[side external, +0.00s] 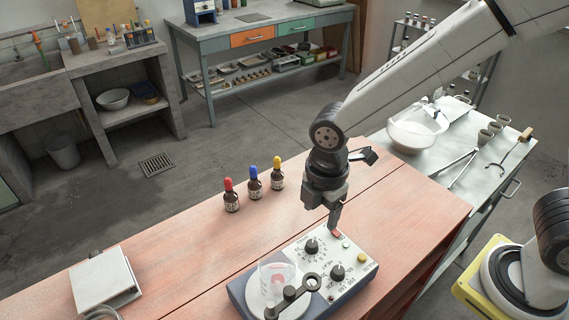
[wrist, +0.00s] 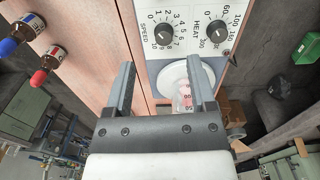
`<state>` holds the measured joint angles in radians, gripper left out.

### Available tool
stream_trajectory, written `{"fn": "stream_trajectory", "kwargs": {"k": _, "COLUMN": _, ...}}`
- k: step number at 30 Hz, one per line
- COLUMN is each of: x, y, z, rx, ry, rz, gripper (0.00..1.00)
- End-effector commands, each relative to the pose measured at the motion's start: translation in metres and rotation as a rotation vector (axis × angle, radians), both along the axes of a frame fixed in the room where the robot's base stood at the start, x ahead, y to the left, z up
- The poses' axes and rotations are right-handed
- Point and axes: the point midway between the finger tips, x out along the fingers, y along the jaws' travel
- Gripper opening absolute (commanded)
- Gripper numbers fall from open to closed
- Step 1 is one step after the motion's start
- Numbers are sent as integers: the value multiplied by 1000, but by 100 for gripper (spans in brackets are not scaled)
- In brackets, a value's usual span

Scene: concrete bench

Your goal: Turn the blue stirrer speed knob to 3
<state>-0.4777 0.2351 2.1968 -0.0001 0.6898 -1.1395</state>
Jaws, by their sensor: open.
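The stirrer (side external: 240,296) is a blue-grey box with a white control panel (side external: 354,253) on the wooden bench. Its SPEED knob (wrist: 163,34) is black, ringed by printed numbers; it also shows in the side view (side external: 312,247). Its pointer is too small to read surely. A second black knob, HEAT (wrist: 215,31), sits to its right in the wrist view and shows in the side view (side external: 337,272). My gripper (side external: 334,224) is open and empty above the panel's far edge. In the wrist view my fingers (wrist: 160,68) point towards the panel, the SPEED knob beyond them.
A clear beaker (side external: 266,276) stands on the stirrer's round plate, with a dark clamp-like part (side external: 291,293) beside it. Bottles with red (side external: 230,199), blue (side external: 254,188) and yellow (side external: 277,178) tops stand behind. A white-grey box (side external: 104,279) lies left. The bench between is clear.

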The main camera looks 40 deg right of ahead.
Motion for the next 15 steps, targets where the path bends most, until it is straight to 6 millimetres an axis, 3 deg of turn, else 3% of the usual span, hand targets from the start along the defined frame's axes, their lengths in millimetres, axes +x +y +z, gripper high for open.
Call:
{"fn": "stream_trajectory", "kwargs": {"k": 6, "x": -2, "y": 16, "z": 0, "rx": -10, "ry": 16, "rz": 146, "gripper": 71}}
{"fn": "stream_trajectory", "kwargs": {"k": 15, "x": -2, "y": 16, "z": -2, "rx": -11, "ry": 18, "rz": 152, "gripper": 71}}
